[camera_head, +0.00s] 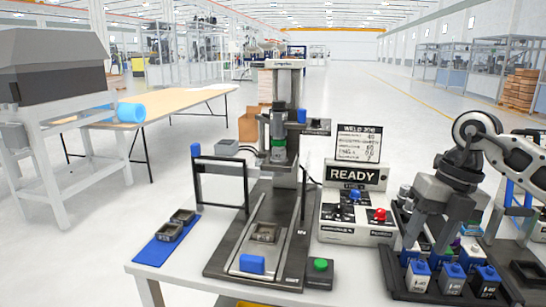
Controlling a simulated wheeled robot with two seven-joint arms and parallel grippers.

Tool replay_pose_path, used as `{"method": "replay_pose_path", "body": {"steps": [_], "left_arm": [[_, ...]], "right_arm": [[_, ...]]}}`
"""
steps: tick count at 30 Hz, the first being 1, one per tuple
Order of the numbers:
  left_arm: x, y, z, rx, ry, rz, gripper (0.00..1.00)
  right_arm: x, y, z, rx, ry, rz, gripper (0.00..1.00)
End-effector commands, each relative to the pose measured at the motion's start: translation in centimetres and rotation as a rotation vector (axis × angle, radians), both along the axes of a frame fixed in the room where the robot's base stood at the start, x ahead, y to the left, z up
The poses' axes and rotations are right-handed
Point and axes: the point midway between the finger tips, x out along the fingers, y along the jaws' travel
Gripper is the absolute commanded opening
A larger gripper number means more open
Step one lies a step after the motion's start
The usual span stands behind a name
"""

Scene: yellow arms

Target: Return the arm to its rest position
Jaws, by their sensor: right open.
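My right arm (510,152) comes in from the right edge, white with dark joints. My right gripper (432,240) hangs pointing down at the right of the table, its two dark fingers spread apart. I see nothing held between them. It is over or just in front of a dark rack (402,284) of small blue-and-white blocks (452,278), and hides part of it. I cannot tell whether the fingers touch the blocks. My left gripper is not in view.
A press station (285,130) stands mid-table on a dark base with a blue block (252,264). A control box (345,228) with a READY sign (355,176) is left of my gripper. A green button (320,265) is in front. A blue mat (152,251) lies left.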

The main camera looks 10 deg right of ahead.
Motion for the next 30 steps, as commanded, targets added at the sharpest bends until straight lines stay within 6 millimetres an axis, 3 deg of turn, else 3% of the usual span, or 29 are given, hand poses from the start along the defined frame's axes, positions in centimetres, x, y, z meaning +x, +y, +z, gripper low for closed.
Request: {"method": "replay_pose_path", "body": {"steps": [8,11,12,15,18,20,23,26,30], "left_arm": [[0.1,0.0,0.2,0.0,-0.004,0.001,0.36],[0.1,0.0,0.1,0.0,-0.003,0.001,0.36],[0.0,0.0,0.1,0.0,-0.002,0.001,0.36],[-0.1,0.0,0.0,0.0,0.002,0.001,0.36],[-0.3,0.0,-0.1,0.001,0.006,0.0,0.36],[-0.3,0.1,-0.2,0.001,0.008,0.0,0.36],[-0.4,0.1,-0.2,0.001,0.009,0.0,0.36],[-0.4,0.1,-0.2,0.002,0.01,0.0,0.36],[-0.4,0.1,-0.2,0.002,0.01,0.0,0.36]], "right_arm": [[-0.8,10.1,-4.5,0.36,0.005,0.158,0.47],[-2.1,16.1,-6.0,0.616,0.013,0.193,0.47],[-2.9,18.9,-6.3,0.758,0.019,0.186,0.47],[-4.4,24.5,-5.8,1.12,0.029,0.082,0.47],[-4.5,27.1,-5.0,1.435,0.036,-0.146,0.47],[-4.0,27.3,-5.1,1.585,0.044,-0.337,0.47],[-2.8,25.8,-7.3,1.75,0.061,-0.733,0.47],[-2.7,23.0,-12.3,1.785,0.096,-1.194,0.47],[-6.1,19.0,-21.4,1.628,0.177,-1.789,0.47]]}}
